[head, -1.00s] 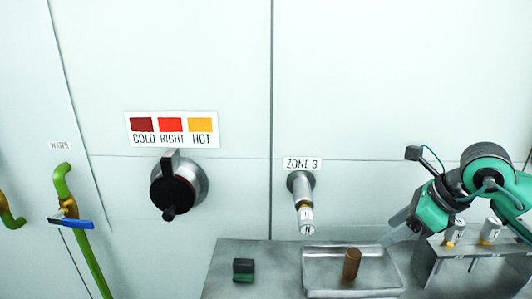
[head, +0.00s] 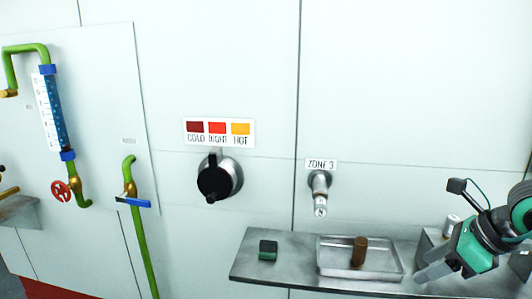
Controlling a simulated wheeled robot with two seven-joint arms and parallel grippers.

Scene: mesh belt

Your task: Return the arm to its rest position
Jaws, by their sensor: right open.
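My right gripper (head: 436,268) is at the lower right, over the right end of the metal shelf. Its grey fingers point left and down toward the tray's right side. It is open, with nothing seen between the fingers. My green and black right arm (head: 492,240) runs off the right edge. My left gripper and arm are out of view.
A steel tray (head: 335,271) on the shelf (head: 260,238) holds a brown cylinder (head: 360,251). A green-black block (head: 268,250) lies left of it. A rack with a pale cylinder (head: 451,224) stands behind my gripper. A nozzle (head: 320,187) and black-handled knob (head: 215,180) project from the wall.

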